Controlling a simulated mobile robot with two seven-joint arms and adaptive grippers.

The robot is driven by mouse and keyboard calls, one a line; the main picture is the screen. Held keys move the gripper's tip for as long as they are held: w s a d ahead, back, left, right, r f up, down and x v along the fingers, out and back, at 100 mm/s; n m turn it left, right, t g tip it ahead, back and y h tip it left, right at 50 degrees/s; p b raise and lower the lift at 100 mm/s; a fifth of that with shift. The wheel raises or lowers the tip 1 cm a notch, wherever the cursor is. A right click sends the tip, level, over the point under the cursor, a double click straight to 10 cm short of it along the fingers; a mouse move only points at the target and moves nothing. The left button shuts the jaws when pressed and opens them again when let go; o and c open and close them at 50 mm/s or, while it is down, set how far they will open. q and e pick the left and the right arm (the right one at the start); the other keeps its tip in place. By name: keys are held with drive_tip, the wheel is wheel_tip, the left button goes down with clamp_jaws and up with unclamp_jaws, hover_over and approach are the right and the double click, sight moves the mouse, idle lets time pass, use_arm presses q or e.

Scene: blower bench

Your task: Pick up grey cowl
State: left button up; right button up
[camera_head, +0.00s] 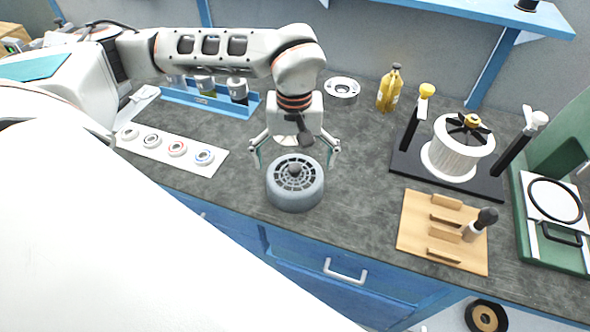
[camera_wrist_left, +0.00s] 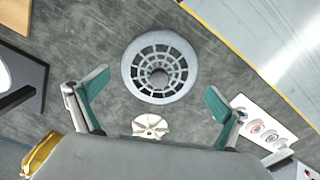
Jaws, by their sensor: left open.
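The grey cowl (camera_head: 295,196) is a round grey part with a slotted grille top and a central knob. It sits upright on the dark bench near the front edge. In the left wrist view the cowl (camera_wrist_left: 160,68) lies ahead of the fingers, in the upper middle. My left gripper (camera_head: 295,158) is open, its fingers spread to either side at the far side of the cowl in the head view. In the left wrist view its teal finger pads (camera_wrist_left: 155,108) are wide apart, with nothing between them gripped. My right gripper is not in view.
A white strip with several rings (camera_head: 165,147) lies to the left. A blue rack (camera_head: 212,101), a grey ring part (camera_head: 342,88) and a yellow bottle (camera_head: 390,90) stand behind. A black-based fixture (camera_head: 400,165) and a wooden board (camera_head: 415,224) are to the right. Bench around the cowl is clear.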

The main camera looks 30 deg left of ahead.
use_arm(q)
wheel_tip(320, 180, down, 2)
